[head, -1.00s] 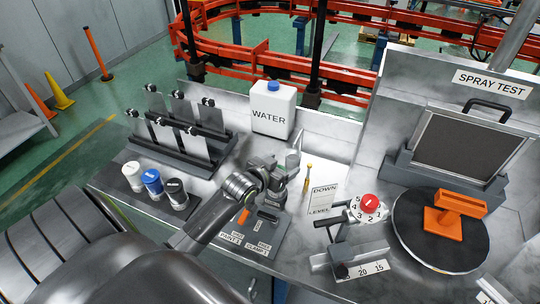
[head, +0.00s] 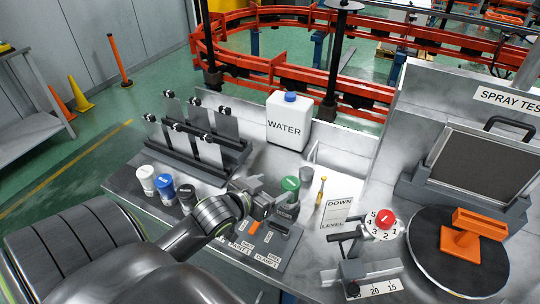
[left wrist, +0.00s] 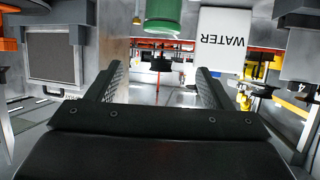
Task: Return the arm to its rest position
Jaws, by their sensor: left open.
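My left gripper (head: 266,192) is over the workbench, just left of a dark cup with a green top (head: 289,185). In the left wrist view its two fingers (left wrist: 160,78) are spread with nothing between them. The green cup (left wrist: 163,16) is upside down at the top of that view, beyond the fingertips and apart from them. My left arm reaches in from the lower left of the head view. My right gripper is in neither view.
White (head: 145,178), blue (head: 165,187) and black cups stand left of the gripper. Behind are a rack of grey plates (head: 205,150) and a white WATER container (head: 288,122). A red-knobbed dial (head: 385,218) and an orange part on a black turntable (head: 430,268) are at right.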

